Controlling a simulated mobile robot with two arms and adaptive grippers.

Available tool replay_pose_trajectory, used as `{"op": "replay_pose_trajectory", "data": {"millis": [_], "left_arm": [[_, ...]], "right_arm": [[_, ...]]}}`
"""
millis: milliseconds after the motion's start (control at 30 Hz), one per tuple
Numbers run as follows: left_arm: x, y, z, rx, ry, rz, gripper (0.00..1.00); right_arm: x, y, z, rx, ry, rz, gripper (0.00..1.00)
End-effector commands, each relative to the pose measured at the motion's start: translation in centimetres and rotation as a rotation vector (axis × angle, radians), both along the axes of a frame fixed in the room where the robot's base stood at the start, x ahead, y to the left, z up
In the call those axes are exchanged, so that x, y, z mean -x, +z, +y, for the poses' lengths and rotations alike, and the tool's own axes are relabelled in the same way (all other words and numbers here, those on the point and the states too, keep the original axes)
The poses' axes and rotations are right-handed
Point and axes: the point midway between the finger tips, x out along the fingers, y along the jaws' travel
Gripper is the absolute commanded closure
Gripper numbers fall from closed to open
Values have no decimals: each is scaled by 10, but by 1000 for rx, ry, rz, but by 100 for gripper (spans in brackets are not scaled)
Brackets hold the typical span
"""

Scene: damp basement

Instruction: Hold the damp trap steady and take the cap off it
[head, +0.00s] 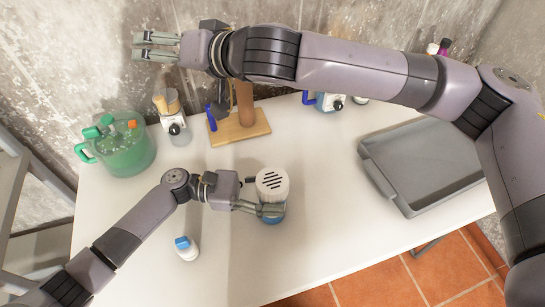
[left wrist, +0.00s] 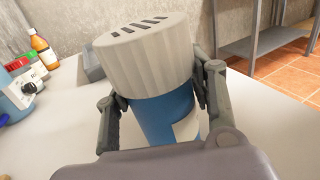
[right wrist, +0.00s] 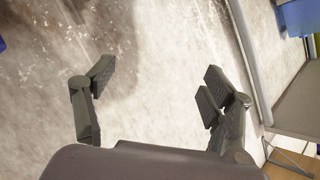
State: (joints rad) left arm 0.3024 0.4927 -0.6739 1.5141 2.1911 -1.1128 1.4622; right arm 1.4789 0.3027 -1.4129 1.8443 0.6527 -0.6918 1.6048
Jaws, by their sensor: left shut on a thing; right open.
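The damp trap (head: 272,218) is a blue container with a ribbed white cap (head: 271,183) that has dark slots on top. It stands upright on the white table, with the cap on it. In the left wrist view the blue body (left wrist: 165,120) sits between the fingers, below the white cap (left wrist: 143,55). My left gripper (head: 262,209) is shut on the blue body. My right gripper (head: 144,46) is open and empty, high at the upper left near the wall. The right wrist view shows its fingers (right wrist: 152,95) apart, facing the stained wall.
A green jug (head: 124,150) stands at the left of the table (head: 325,215). A small blue-capped bottle (head: 187,249) stands near the left arm. A grey tray (head: 425,165) lies at the right.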

Motion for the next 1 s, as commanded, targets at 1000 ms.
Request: {"op": "replay_pose_trajectory", "data": {"millis": [1000], "left_arm": [[1, -2, 0, -3, -1, 4, 100]], "right_arm": [[209, -93, -61, 369, 1821, -1486, 24]]}}
